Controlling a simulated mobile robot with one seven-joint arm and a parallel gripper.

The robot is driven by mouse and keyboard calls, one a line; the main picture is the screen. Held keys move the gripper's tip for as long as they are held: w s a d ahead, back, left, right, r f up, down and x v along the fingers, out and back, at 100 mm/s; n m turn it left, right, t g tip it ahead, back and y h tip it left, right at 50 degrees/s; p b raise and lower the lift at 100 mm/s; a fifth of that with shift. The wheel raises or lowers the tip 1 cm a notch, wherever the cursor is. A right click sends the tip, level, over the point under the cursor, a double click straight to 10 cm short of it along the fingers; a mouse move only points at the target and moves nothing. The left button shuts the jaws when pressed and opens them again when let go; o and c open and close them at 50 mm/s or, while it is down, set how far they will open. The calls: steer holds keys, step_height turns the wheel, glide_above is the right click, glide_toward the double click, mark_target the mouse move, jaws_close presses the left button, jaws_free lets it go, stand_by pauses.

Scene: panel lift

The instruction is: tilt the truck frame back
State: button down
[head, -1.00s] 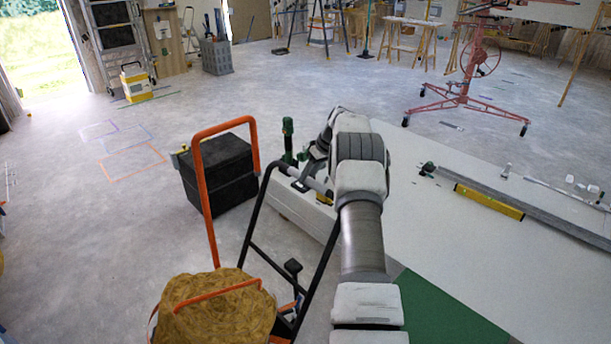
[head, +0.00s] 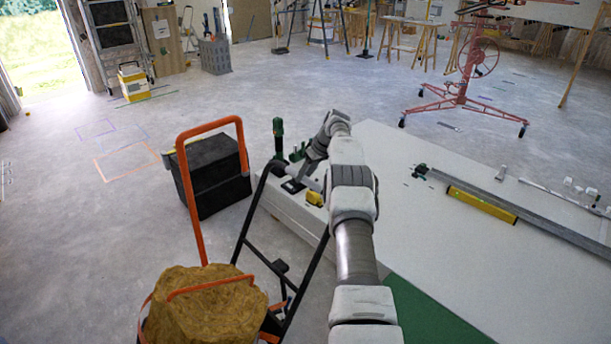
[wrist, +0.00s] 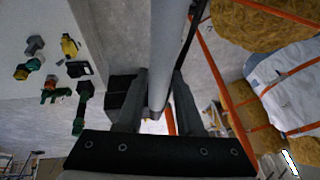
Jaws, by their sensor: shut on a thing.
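The truck frame (head: 243,240) is a black tubular frame in the lower middle of the head view, leaning, with a grey bar across its top. My gripper (head: 300,181) is at the grey top bar. In the wrist view the grey bar (wrist: 168,45) runs between the two fingers of my gripper (wrist: 155,108), which are shut on it. More strapped bundles (wrist: 262,25) show at the right. The truck's lower end is hidden.
A black box (head: 212,178) stands on the floor just beyond the frame. A stack of white panels (head: 420,235) lies to the right, with tools and a yellow level (head: 480,204) on it. A red panel lift (head: 462,95) stands farther back. The floor at left is clear.

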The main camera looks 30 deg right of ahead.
steer(key=shift+s+d+f, duration=0.2)
steer(key=shift+s+f, duration=0.3)
steer(key=shift+f, duration=0.3)
steer(key=c, duration=0.6)
jaws_free()
steer(key=shift+w+d, duration=0.1)
steer(key=shift+o, duration=0.2)
steer(key=shift+r, duration=0.1)
steer(key=shift+w+r, duration=0.1)
steer(key=shift+r, duration=0.45)
steer(key=p+v, duration=0.2)
steer(key=v, duration=1.4)
steer(key=shift+r, duration=0.25)
steer(key=shift+d, duration=0.1)
